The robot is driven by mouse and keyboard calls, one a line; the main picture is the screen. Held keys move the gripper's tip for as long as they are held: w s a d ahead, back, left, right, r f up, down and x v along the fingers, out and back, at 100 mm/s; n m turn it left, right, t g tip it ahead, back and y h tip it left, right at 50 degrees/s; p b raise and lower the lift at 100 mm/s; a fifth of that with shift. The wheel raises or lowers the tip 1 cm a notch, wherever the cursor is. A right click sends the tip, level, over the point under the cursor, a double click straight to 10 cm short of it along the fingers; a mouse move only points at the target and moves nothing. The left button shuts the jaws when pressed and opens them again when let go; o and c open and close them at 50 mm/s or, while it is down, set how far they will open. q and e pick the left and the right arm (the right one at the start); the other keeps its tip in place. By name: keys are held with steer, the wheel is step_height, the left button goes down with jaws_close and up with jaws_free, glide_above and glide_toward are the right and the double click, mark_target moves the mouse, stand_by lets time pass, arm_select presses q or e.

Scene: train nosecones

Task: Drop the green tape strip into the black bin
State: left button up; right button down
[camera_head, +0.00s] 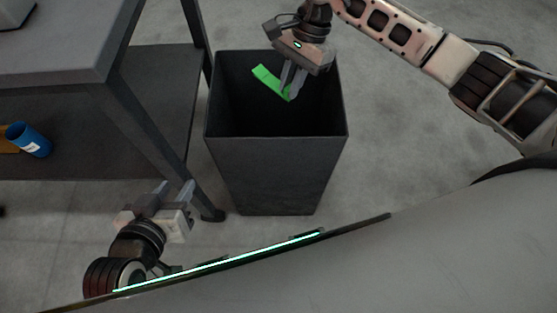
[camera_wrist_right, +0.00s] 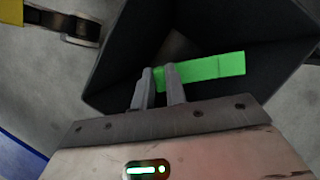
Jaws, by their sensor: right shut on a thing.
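The green tape strip (camera_head: 267,79) is held by one end in my right gripper (camera_head: 291,92), whose fingers are shut on it. The strip sticks out to the left in the head view. In the right wrist view the strip (camera_wrist_right: 212,68) extends right from the fingertips (camera_wrist_right: 160,76). The black bin (camera_head: 277,170) stands upright on the floor, and the strip and fingertips are over its open mouth. My left gripper (camera_head: 178,192) is low at the left, in front of the bin and apart from it; its finger gap is unclear.
A dark grey table (camera_head: 80,60) with a lower shelf stands left of the bin, one leg close beside the bin. A blue cylinder (camera_head: 30,140) lies on the shelf. The grey floor (camera_head: 400,130) right of the bin is clear.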

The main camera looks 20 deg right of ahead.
steer(key=shift+f, duration=0.45)
arm_select(q)
steer(key=shift+w+d+f, duration=0.1)
steer(key=shift+d+f, duration=0.05)
steer(key=shift+f, duration=0.2)
arm_select(e)
steer(key=c, duration=1.3)
jaws_free()
steer(key=shift+c, duration=0.2)
arm_select(q)
steer(key=shift+r, duration=0.1)
arm_select(e)
steer(key=shift+r, duration=0.1)
